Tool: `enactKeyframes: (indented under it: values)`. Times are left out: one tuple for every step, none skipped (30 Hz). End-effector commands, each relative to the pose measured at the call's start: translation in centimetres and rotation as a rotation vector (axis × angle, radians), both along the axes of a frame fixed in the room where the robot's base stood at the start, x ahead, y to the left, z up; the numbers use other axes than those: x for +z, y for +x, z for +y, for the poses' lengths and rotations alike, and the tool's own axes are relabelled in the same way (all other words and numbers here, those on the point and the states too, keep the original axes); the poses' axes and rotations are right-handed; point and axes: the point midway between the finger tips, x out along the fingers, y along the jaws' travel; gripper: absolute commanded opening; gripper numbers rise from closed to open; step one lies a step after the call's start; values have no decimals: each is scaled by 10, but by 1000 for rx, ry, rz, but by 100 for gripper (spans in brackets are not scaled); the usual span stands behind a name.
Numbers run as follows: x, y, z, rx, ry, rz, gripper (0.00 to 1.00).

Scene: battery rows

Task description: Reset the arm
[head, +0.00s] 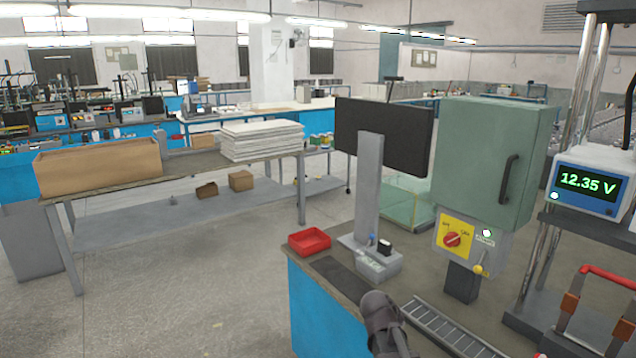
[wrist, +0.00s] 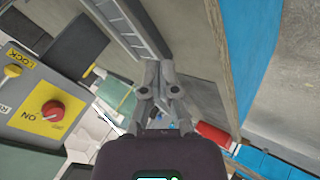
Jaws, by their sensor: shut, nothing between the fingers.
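My gripper (wrist: 157,70) shows in the wrist view with its grey fingers together and nothing between them. It is over the bench, with the control box to its left and the slotted metal rail (wrist: 125,28) above it in the picture. In the head view a dark grey part of my arm stands at the bottom middle, above the bench. The control box (head: 462,238) has a red rotary knob on a yellow plate and a yellow-tipped lever; its knob side also shows in the wrist view (wrist: 30,108).
A red tray (head: 309,240) lies at the bench corner. A grey post with a dark monitor (head: 385,135) stands behind. A green cabinet (head: 490,160) sits above the control box. A meter reading 12.35 V (head: 588,183) is at right. Open floor (head: 190,290) lies left of the bench.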

Motion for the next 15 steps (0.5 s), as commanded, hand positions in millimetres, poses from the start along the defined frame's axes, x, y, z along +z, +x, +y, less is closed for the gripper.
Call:
enactKeyframes:
  values:
    - [-8,-17,1,-28,56,34,0]
    - [-12,-26,3,-44,93,57,0]
    - [-18,-37,6,-64,142,88,0]
    - [-22,-44,9,-77,177,110,0]
    - [-26,-52,11,-89,211,131,0]
    - [-30,-60,15,-103,252,158,0]
    - [-32,-67,18,-112,280,177,0]
    - [-34,-72,20,-120,306,193,0]
    - [-37,-79,24,-129,338,215,0]
    - [-38,-84,26,-135,359,229,0]
    - [-40,-88,28,-140,379,243,0]
    - [-41,-94,31,-145,404,260,0]
    - [-42,-98,34,-150,423,273,0]
    - [-43,-102,36,-152,440,284,0]
    - [-44,-107,39,-157,462,301,0]
